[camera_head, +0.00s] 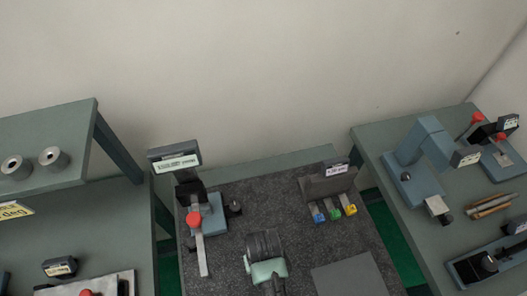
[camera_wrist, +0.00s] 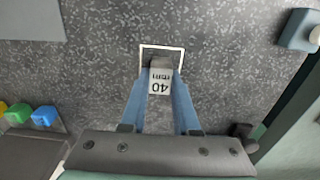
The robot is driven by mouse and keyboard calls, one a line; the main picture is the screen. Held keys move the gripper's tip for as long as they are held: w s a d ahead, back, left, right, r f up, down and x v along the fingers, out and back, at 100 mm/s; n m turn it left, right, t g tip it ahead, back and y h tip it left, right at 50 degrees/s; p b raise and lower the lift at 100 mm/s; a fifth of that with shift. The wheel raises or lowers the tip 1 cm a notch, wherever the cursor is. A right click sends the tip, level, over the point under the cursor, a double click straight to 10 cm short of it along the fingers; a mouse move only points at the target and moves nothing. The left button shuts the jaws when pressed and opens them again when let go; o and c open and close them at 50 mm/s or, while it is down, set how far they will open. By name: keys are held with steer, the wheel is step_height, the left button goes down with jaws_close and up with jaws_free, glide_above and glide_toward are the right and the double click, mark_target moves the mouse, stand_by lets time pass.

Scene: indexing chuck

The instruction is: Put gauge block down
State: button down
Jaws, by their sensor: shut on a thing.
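The gauge block (camera_wrist: 160,82), a grey block with a white label reading "40 mm", is between the two blue fingers of my gripper (camera_wrist: 160,76) in the wrist view. My gripper is shut on it. A white square outline (camera_wrist: 162,46) on the speckled dark table top shows around the block's far end. I cannot tell whether the block touches the surface. In the head view my arm's end (camera_head: 266,262) is over the middle of the granite table (camera_head: 232,262), and the block is hidden there.
A plain grey plate (camera_head: 349,276) lies to the right of my arm. Behind it a rack (camera_head: 328,186) has blue, green and yellow tabs. A stand with a red knob (camera_head: 194,219) is at left. Side benches (camera_head: 452,222) hold other fixtures.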

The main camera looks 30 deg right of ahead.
steer(key=shift+f, duration=0.2)
steer(key=c, duration=0.7)
jaws_free()
steer(key=shift+o, duration=0.2)
steer(key=shift+r, duration=0.2)
step_height(320, 180, up, 12)
